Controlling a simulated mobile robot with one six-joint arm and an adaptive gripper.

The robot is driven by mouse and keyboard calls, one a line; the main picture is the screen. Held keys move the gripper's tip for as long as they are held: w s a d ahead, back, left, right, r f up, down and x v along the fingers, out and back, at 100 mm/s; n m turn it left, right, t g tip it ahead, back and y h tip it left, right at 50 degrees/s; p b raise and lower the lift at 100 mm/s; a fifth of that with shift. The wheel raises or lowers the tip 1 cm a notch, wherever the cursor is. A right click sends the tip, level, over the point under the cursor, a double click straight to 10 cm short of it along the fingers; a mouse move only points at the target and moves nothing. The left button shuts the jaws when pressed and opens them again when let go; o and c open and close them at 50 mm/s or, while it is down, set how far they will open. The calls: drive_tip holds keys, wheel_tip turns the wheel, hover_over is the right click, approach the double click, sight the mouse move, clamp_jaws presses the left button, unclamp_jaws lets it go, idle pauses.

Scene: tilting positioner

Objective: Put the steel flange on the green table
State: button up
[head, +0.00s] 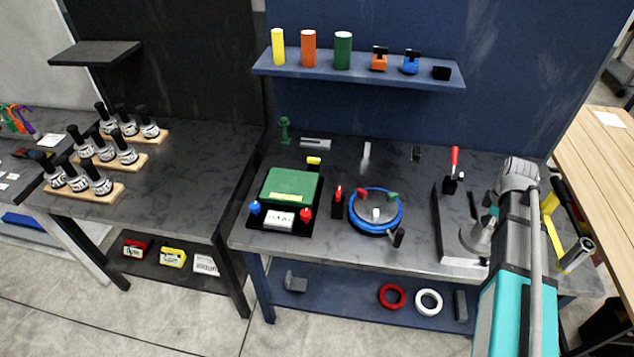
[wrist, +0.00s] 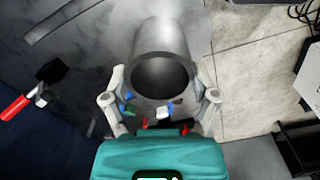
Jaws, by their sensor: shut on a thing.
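The steel flange (wrist: 160,45) is a grey metal piece with a hollow round hub, seen close up in the wrist view. My gripper (wrist: 161,92) has a finger on each side of the hub and is shut on it. In the head view, part of the flange (head: 474,236) shows at the right of the bench, by a grey plate; my arm hides the rest and most of the gripper. I cannot tell whether it touches the plate. The green table (head: 290,186) sits level-looking on a black base left of centre, its top bare, with blue and red knobs in front.
A blue-ringed round fixture (head: 376,212) stands between the green table and my arm. A red-handled clamp (head: 453,170) rises behind the grey plate. A blue shelf (head: 355,72) with coloured cylinders hangs above. A metal tube (head: 577,255) lies right of my arm.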

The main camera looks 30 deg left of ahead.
wheel_tip(320, 180, down, 10)
drive_tip(key=b, duration=0.9)
drive_tip(key=shift+r, duration=0.15)
drive_tip(key=shift+d, duration=0.1)
